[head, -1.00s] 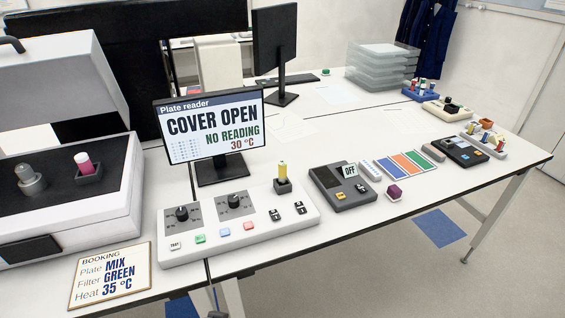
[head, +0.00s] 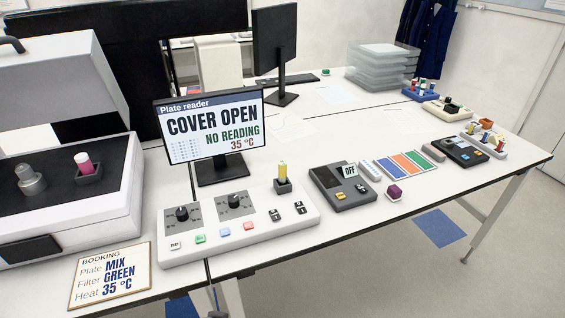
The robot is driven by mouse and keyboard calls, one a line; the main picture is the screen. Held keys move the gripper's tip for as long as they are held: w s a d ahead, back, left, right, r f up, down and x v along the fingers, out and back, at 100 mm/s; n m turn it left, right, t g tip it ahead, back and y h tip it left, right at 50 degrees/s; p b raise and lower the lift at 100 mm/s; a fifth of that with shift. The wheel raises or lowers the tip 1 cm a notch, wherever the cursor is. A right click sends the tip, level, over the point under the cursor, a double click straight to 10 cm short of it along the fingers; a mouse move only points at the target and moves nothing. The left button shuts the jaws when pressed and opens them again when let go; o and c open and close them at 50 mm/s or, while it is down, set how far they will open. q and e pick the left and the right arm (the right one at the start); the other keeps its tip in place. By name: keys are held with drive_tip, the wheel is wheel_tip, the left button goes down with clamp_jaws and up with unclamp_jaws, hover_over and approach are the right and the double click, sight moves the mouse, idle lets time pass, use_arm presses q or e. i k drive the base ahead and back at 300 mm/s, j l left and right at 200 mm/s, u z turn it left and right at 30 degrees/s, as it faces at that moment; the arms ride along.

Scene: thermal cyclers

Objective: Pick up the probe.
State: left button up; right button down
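Nothing in view is labelled as a probe, and I cannot tell which object it is. A yellow-topped stick (head: 282,172) stands upright in a small dark holder at the back right of the white control panel (head: 180,254). A pink-capped piece (head: 84,162) stands in a dark square holder on the black deck of the open plate reader (head: 68,225) at the left. A grey rounded knob-like piece (head: 30,180) is beside it. Neither of my grippers is in view.
The plate reader screen (head: 212,122) reads COVER OPEN, NO READING, 35 °C. A booking card (head: 110,277) reads MIX, GREEN, 35 °C. A dark grey device (head: 340,190) shows OFF. A purple block (head: 394,193) sits near the front edge. The bench behind the panel is mostly clear.

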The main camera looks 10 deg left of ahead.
sight(281, 164)
drive_tip(key=i+l, duration=0.1)
drive_tip(key=l, duration=0.45)
drive_tip(key=l+u, duration=0.65)
drive_tip(key=i+u, duration=0.25)
drive_tip(key=u, duration=0.2)
drive_tip(key=i+l+u, duration=0.1)
drive_tip(key=u, duration=0.4)
drive_tip(key=i, duration=0.1)
